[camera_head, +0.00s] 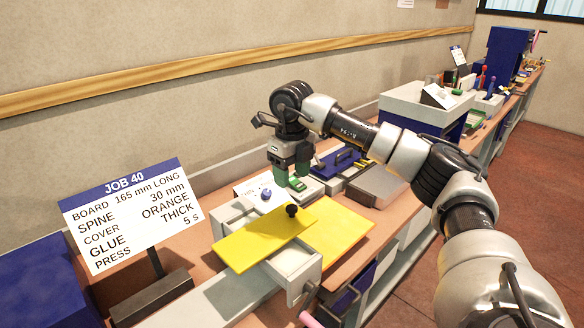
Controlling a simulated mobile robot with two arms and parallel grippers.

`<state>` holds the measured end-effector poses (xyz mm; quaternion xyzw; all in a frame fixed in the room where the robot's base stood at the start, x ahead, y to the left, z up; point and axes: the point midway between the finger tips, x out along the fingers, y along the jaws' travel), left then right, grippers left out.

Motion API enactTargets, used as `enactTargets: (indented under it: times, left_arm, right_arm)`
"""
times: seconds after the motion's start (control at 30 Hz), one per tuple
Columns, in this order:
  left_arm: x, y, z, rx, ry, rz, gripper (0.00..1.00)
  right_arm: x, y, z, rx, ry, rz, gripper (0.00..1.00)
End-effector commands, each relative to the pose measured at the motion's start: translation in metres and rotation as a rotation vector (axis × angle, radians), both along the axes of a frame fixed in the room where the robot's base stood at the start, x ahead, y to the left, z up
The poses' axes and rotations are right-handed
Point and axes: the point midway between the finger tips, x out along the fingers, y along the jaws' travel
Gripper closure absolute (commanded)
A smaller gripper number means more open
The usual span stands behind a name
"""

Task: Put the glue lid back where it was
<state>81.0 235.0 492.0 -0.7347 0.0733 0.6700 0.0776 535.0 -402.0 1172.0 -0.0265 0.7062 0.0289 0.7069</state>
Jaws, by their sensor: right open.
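A flat yellow plate (255,243) with a black knob (292,210) near its far end looks like the glue lid. It lies slanted across a grey open-topped box (293,262), covering part of it. A second yellow surface (342,232) lies to its right. My right gripper (293,184) points down just beyond the knob, open, with green finger parts near a white-grey surface. It is apart from the knob in this view. What lies between the fingers is hard to see. My left gripper is not in view.
A job sign (130,212) on a dark stand is at the left, beside a blue block (45,285). A small blue ball (266,194) is left of the gripper. A blue-and-grey fixture (345,160) stands behind right. A white-topped blue box (425,105) is farther along the bench.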

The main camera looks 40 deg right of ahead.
Motion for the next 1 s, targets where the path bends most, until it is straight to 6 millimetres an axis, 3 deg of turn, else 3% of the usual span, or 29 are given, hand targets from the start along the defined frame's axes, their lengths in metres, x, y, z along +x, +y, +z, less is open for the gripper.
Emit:
enactTargets:
  times: [0.1,0.3,1.0]
  left_arm:
    - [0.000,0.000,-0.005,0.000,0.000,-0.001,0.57]
    - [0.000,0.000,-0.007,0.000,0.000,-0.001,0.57]
    - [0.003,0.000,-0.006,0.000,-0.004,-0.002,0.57]
  right_arm:
    - [0.000,0.000,0.017,0.000,-0.003,0.000,0.44]
    - [0.000,0.000,0.031,0.001,0.000,0.000,0.44]
    - [0.000,0.000,0.030,0.000,0.001,0.000,0.44]
